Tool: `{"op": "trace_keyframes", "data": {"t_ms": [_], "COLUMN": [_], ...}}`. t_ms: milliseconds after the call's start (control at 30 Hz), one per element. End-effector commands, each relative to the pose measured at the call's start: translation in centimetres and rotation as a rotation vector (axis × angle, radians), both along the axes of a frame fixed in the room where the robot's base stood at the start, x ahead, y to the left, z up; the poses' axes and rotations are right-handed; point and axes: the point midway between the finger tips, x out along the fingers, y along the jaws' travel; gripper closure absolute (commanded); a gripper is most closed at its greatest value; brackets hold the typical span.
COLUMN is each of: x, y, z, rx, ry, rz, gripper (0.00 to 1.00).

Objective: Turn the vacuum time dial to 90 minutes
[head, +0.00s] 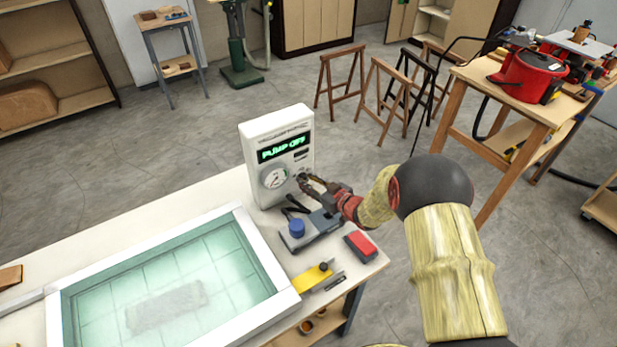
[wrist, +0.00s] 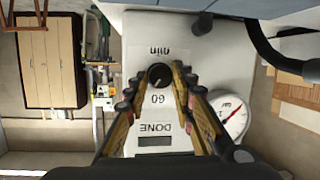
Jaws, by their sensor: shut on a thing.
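The vacuum control box (head: 284,160) stands upright on the workbench, and its green display reads "PUMP OFF". A round gauge (head: 273,178) with a needle is on its front; it also shows in the wrist view (wrist: 229,118). The black dial (wrist: 159,75) is in the wrist view, below the upside-down word "min" and above the upside-down mark "60". My gripper (wrist: 159,80) has its fingertips closed around both sides of the dial. In the head view my gripper (head: 308,182) is at the box's front, and it hides the dial.
On the bench (head: 206,199) lies a white-framed vacuum bed (head: 270,262) with a greenish clear surface. A blue-knobbed device (head: 297,229), a red block (head: 361,244) and a yellow tool (head: 312,278) lie below my gripper. A dark hose (wrist: 273,50) curves close by in the wrist view.

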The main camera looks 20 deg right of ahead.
Motion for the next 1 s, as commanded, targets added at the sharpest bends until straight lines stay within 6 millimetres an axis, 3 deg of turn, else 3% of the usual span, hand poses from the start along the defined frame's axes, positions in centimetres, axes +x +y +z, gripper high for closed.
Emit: {"op": "trace_keyframes", "data": {"t_ms": [500,1000], "x": [0.16,0.19], "y": [-0.32,-0.36], "z": [-0.08,-0.18], "rx": [0.355,0.442], "ry": [0.114,0.141], "rz": [0.000,0.000], "gripper": [1.00,1.00]}}
